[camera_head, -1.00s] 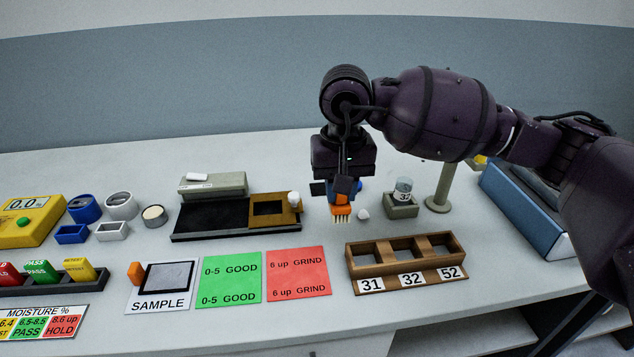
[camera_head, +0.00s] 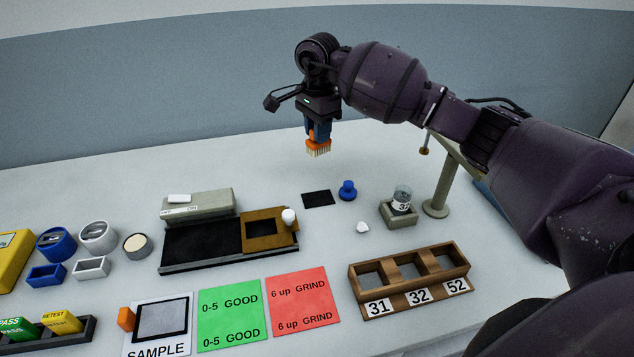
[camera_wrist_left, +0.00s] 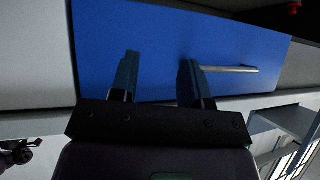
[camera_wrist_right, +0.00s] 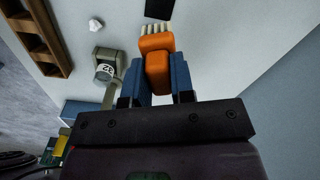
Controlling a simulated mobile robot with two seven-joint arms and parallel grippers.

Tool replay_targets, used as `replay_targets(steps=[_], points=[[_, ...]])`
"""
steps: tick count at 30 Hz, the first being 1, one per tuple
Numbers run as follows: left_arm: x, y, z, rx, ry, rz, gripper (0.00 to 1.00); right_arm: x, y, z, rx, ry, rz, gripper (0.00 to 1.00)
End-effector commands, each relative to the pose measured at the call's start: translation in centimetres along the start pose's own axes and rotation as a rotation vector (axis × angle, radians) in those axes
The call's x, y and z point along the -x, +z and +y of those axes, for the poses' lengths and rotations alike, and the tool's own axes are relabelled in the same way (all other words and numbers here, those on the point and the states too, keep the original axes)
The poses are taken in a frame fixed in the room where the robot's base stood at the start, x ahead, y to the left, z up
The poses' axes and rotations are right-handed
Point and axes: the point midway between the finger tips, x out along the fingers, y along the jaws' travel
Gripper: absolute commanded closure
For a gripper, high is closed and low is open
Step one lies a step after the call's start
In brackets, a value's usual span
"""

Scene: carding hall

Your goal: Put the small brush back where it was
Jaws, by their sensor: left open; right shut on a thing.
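The small brush has an orange body and pale bristles (camera_head: 318,148). My right gripper (camera_head: 318,132) is shut on it and holds it above the back of the table, bristles down. In the right wrist view the brush (camera_wrist_right: 156,62) sits between the two blue fingers. A small black rectangle (camera_head: 318,198) lies bare on the table below and in front of the brush; its edge also shows in the right wrist view (camera_wrist_right: 159,8). My left gripper (camera_wrist_left: 158,68) is open and empty, in front of a blue panel with a metal handle; it is out of the head view.
A blue knobbed piece (camera_head: 347,191) stands right of the black rectangle. Further right are a jar in a grey holder (camera_head: 399,214) and a grey post (camera_head: 437,207). A black tray (camera_head: 205,242) lies left, a wooden rack (camera_head: 412,285) in front. The table's back is clear.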

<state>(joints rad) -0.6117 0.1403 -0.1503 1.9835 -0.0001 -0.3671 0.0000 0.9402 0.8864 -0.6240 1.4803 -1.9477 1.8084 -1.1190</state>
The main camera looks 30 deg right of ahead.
Motion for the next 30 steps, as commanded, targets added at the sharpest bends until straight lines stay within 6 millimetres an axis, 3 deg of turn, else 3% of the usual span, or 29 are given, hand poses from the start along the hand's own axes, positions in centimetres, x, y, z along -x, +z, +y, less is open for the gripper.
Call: replay_targets(steps=[12, 23, 30], points=[[-0.2, -0.8, 0.0, -0.004, 0.002, 0.015, 0.57, -8.7, 0.1, 0.0, 0.001, 0.001, -0.003, 1.0], [-0.4, -1.0, 0.0, -0.005, 0.003, 0.02, 0.57, -11.3, 0.0, 0.0, 0.002, -0.001, -0.001, 1.0], [-0.5, -0.8, 0.0, -0.005, 0.003, 0.017, 0.57, -14.4, 0.0, 0.0, 0.002, -0.001, -0.002, 1.0]])
